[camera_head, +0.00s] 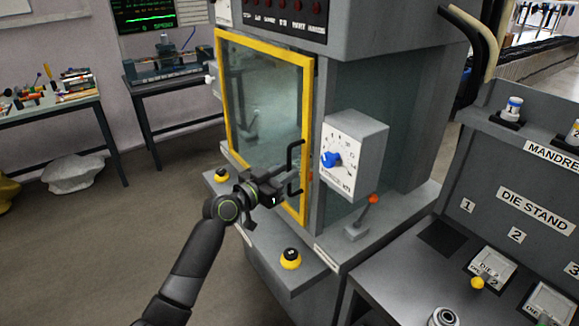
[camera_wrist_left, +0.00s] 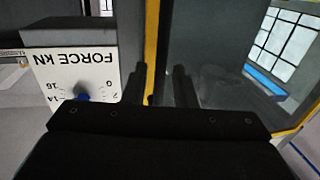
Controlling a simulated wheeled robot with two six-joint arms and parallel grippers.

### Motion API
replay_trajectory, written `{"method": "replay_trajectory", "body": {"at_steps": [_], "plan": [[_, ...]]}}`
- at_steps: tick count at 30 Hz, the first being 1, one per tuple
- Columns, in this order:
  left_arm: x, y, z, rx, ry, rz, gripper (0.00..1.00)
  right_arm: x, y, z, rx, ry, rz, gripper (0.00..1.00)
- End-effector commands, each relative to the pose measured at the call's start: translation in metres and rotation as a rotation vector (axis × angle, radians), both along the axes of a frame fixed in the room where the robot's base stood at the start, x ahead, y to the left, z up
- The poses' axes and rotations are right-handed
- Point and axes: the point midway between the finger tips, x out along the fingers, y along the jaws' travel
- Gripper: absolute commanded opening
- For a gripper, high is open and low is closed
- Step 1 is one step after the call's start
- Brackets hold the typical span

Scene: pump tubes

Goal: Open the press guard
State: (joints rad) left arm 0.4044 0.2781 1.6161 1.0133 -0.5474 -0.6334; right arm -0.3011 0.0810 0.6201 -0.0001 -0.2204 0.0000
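The press guard (camera_head: 262,100) is a clear panel in a yellow frame on the front of the grey press, and it looks shut. Its black bracket-shaped handle (camera_head: 290,160) is at the right edge of the frame. My left gripper (camera_head: 284,184) is at the lower part of the handle. In the left wrist view its two fingers (camera_wrist_left: 160,85) stand apart in front of the guard's yellow edge (camera_wrist_left: 151,50). I cannot tell whether the handle lies between them or touches them. My right gripper is not in view.
A force dial box (camera_head: 352,155) with a blue knob is just right of the handle. A red-knobbed lever (camera_head: 366,212) and a yellow-and-black button (camera_head: 290,258) are on the press base. The die stand (camera_head: 520,210) is at the right. Open floor lies left.

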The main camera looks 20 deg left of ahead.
Motion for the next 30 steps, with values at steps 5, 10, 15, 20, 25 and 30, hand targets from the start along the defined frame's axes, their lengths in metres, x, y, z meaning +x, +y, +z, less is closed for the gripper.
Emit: {"method": "replay_trajectory", "body": {"at_steps": [5,10,15,20,25,30], "plan": [[0.014,-0.007,0.000,-0.001,0.002,-0.001,0.25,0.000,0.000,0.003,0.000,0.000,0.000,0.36],[0.018,-0.009,0.000,0.000,0.001,0.000,0.25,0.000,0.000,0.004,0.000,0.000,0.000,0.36],[0.018,-0.009,0.000,0.000,0.000,0.000,0.25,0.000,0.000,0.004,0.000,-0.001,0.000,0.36],[0.018,-0.009,0.000,0.000,0.001,0.000,0.11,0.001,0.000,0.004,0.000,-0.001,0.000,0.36],[0.018,-0.009,0.000,0.000,0.001,0.000,0.00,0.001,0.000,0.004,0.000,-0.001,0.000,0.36],[0.018,-0.009,-0.001,0.000,0.001,0.000,0.00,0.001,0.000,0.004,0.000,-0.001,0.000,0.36]]}}
